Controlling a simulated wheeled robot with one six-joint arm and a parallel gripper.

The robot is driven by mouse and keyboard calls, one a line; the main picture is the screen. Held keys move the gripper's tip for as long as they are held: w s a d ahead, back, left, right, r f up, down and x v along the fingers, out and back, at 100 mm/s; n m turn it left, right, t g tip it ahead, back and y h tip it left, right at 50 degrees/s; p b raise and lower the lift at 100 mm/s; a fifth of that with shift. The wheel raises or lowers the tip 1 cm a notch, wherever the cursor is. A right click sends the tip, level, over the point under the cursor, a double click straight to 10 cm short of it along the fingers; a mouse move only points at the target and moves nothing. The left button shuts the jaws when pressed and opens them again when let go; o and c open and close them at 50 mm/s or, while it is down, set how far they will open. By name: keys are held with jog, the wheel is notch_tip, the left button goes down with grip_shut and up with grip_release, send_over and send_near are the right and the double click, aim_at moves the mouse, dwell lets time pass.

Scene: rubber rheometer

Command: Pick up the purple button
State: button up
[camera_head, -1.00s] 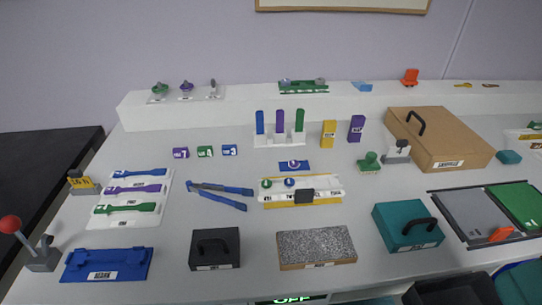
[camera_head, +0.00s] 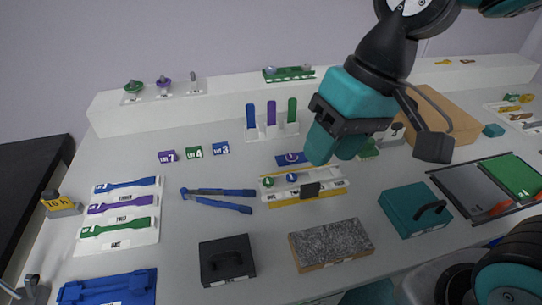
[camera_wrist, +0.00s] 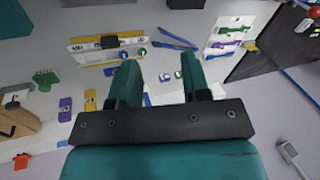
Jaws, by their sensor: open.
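The purple button (camera_head: 291,157) is small and round. It sits on a blue plate (camera_head: 281,160) behind the white tray in the head view. My gripper (camera_head: 335,150) is open and empty. In the head view it hangs in the air just right of the button, with its fingers pointing down. In the wrist view the gripper (camera_wrist: 160,74) shows both fingers apart with nothing between them. I cannot clearly make out the purple button there; the left finger covers part of that area.
A white tray (camera_head: 338,183) with green (camera_head: 267,182) and blue (camera_head: 291,178) buttons lies in front of the plate. A rack with upright blue, purple and green pieces (camera_head: 271,113) stands behind. Blue-handled pliers (camera_head: 218,199) lie to the left. My arm hides part of the right side.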

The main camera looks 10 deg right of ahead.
jog(key=w+d+f+m+h, duration=0.1)
jog(key=w+d+f+m, duration=0.15)
jog(key=w+m, duration=1.05)
jog(key=m+h, duration=0.1)
jog(key=m, duration=0.9)
send_over(292, 155)
jog(key=f, duration=1.7)
jog(key=shift+s+d, duration=0.2)
jog(key=shift+s, duration=0.05)
jog(key=shift+w+a+f+p, duration=0.1)
jog(key=shift+f+p, duration=0.15)
jog(key=shift+f, duration=1.2)
jog(key=shift+w+a+f+p, duration=0.1)
jog(key=shift+f+p, duration=0.1)
jog(key=shift+f, duration=1.2)
jog(key=c, duration=0.7)
